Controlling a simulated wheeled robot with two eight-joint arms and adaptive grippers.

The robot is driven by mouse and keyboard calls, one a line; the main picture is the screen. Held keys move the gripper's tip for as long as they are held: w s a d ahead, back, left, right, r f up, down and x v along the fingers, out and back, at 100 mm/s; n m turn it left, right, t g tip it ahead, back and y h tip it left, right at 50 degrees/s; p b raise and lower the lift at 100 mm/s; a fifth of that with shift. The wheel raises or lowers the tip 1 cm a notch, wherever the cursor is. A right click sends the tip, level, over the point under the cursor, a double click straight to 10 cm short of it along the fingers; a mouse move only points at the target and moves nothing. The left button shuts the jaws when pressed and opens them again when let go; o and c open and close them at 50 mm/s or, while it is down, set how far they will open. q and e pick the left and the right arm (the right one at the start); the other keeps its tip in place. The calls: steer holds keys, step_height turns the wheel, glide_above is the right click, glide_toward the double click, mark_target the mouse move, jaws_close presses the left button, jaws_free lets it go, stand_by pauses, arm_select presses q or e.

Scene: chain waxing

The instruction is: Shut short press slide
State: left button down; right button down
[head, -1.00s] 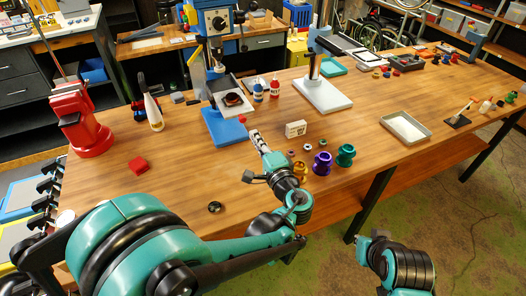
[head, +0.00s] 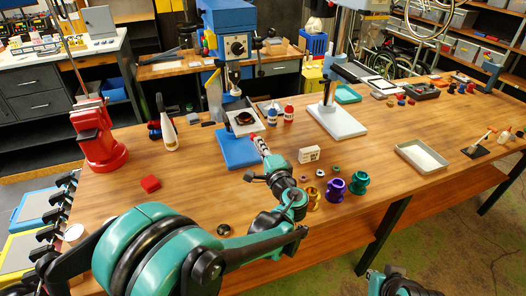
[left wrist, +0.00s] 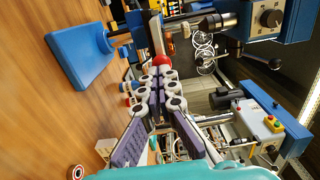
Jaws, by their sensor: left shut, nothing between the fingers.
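The short press has a blue head (head: 224,20) and a blue base (head: 236,152) on the workbench. Its slide (head: 230,128), a pale plate with a dark round piece (head: 244,118) on it, sticks out toward the front above the base. In the left wrist view the slide (left wrist: 156,34) shows nearly edge-on, with a red ball knob (left wrist: 161,59) at its near end. My left gripper (head: 258,141) is shut and empty. Its fingertips (left wrist: 160,72) are right at the knob; whether they touch it I cannot tell.
Another press stand with a pale base (head: 338,122) is at right.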

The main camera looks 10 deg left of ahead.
mark_target(249, 124)
arm_select(q)
steer(key=x, duration=1)
steer(key=shift+w+a, duration=0.2)
steer(key=shift+a, duration=0.05)
